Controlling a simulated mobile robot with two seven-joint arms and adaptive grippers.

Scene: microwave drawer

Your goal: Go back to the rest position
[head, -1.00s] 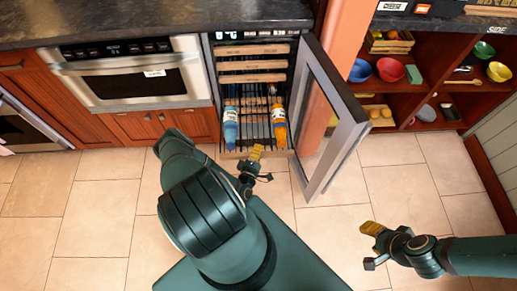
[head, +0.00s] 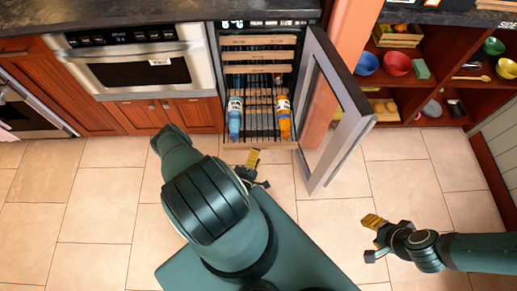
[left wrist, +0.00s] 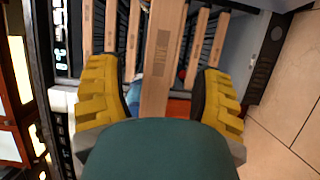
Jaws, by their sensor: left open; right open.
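My left gripper (head: 252,168) is in front of the open wine cooler (head: 262,139), just short of its lower shelf. Its two yellow fingers (left wrist: 160,95) stand apart in the left wrist view, with wooden shelf fronts seen beyond and between them. I cannot see anything held there. My right gripper (head: 372,238) hangs over the tiled floor at the right, clear of everything; its yellow finger shows. A blue bottle (head: 235,116) and an orange bottle (head: 284,118) lie side by side on the cooler's lower rack.
The cooler's glass door (head: 338,105) stands open to the right of my left gripper. A microwave drawer (head: 146,65) is shut at the left. Open shelves (head: 440,75) with bowls are at the back right. The tile floor (head: 100,215) is free.

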